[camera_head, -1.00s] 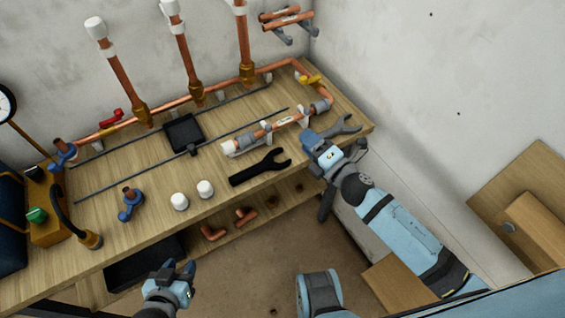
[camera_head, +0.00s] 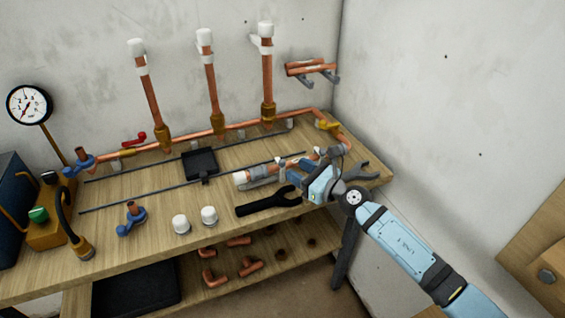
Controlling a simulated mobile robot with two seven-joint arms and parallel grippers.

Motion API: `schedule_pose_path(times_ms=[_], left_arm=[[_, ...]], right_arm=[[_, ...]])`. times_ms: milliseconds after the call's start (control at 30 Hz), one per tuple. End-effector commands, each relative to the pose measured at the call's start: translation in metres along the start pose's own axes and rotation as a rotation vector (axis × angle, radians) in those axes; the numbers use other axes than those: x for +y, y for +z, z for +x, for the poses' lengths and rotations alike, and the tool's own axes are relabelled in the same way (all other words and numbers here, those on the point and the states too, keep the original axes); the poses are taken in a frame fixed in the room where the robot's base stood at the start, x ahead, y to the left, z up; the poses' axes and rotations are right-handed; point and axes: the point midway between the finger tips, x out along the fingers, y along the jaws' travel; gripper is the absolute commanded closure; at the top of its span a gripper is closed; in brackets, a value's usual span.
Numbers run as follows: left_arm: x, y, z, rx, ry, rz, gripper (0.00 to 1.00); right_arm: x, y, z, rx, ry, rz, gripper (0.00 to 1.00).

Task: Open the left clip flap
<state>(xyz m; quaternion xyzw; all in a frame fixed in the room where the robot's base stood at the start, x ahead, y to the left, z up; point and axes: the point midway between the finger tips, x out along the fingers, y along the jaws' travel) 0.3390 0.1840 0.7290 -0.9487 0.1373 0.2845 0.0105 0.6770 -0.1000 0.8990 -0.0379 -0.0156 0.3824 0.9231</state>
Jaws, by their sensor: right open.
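A short copper pipe piece (camera_head: 293,163) lies along the right part of the bench, with a white cap at its left end (camera_head: 240,178). A grey fitting or clip (camera_head: 259,173) sits around it near that cap. The left clip's flap is too small to make out, so I cannot tell its position. My right gripper (camera_head: 294,172) is open, its fingers pointing left over the pipe piece, just right of the grey part. It hides part of the pipe. I cannot tell whether it touches anything. My left gripper is out of view.
A black wrench (camera_head: 268,203) lies just in front of the pipe piece, and a grey wrench (camera_head: 362,171) lies to the right. Upright copper pipes (camera_head: 212,95) stand behind.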

Motion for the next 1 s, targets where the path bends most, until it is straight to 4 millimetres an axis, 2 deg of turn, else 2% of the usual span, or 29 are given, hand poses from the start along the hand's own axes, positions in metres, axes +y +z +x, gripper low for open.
schedule_pose_path(times_ms=[100, 300, 467, 733, 900, 1000], left_arm=[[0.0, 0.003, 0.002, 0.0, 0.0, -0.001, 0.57], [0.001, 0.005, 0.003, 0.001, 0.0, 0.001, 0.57], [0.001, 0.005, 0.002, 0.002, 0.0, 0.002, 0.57], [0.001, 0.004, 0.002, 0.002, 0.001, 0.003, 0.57], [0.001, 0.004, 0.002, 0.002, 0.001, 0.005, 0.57], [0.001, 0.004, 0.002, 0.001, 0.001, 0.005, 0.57]], right_arm=[[0.0, -0.001, 0.025, -0.001, 0.0, 0.001, 0.55], [0.0, -0.001, 0.052, -0.001, -0.001, 0.001, 0.55], [0.001, -0.001, 0.06, 0.0, 0.0, 0.002, 0.55], [0.0, 0.0, 0.061, 0.0, 0.0, 0.001, 0.55], [0.001, -0.001, 0.061, 0.0, 0.001, 0.002, 0.92], [0.001, -0.001, 0.061, 0.0, 0.002, 0.002, 0.93]])
